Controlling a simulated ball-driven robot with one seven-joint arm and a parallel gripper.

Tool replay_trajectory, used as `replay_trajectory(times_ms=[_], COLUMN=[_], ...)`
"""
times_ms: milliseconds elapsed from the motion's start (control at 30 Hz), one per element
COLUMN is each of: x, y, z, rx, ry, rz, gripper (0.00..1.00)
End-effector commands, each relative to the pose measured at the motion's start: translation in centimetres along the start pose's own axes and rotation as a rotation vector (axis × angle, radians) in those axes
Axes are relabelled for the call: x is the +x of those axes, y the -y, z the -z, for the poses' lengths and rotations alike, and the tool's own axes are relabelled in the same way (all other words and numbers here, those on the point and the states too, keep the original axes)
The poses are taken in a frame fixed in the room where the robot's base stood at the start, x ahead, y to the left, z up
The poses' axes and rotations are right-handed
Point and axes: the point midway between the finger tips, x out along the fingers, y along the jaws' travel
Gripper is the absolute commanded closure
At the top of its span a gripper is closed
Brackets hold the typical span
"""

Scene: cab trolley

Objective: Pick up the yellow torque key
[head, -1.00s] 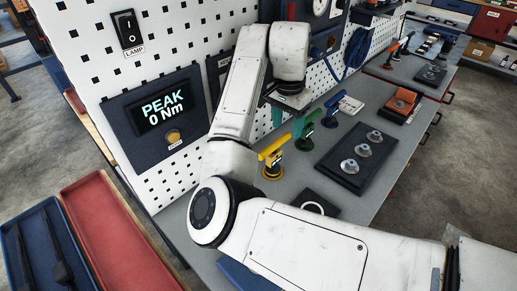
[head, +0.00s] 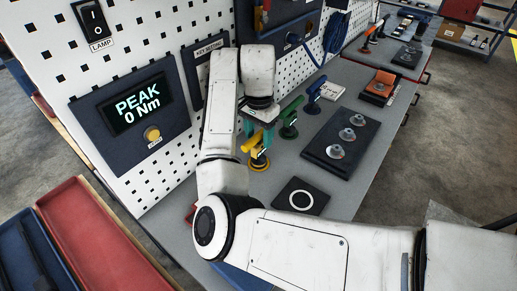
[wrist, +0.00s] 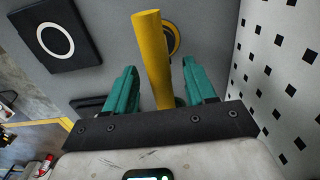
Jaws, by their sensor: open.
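The yellow torque key (head: 254,146) stands upright on its round base on the grey bench, with a T-shaped handle. My gripper (head: 261,130) is right above it, its teal fingers pointing down and partly covering the handle. In the wrist view the yellow key (wrist: 152,58) runs between the two fingers of my gripper (wrist: 159,76). The fingers are open, with a gap on each side of the handle. The key's round base (wrist: 172,38) shows partly behind the handle.
A green key (head: 289,118) stands close right of the gripper, and a blue key (head: 314,95) beyond it. A black plate with metal knobs (head: 318,150) and a black pad with a white ring (head: 301,198) lie nearby. The perforated panel (head: 150,195) rises close on the left.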

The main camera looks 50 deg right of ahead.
Motion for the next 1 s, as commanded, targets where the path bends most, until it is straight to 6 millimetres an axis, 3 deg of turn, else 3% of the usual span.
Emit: replay_trajectory(times_ms=[133,367,900,1000], x=[1.11,1.29,1.25,1.24], y=[0.00,0.02,0.03,0.03], z=[-0.06,-0.04,-0.05,-0.05], rx=[-0.001,0.000,0.000,0.000], ry=[0.001,0.000,0.000,0.000], rz=[-0.001,0.001,0.001,0.001], gripper=[0.45,0.45,0.95,1.00])
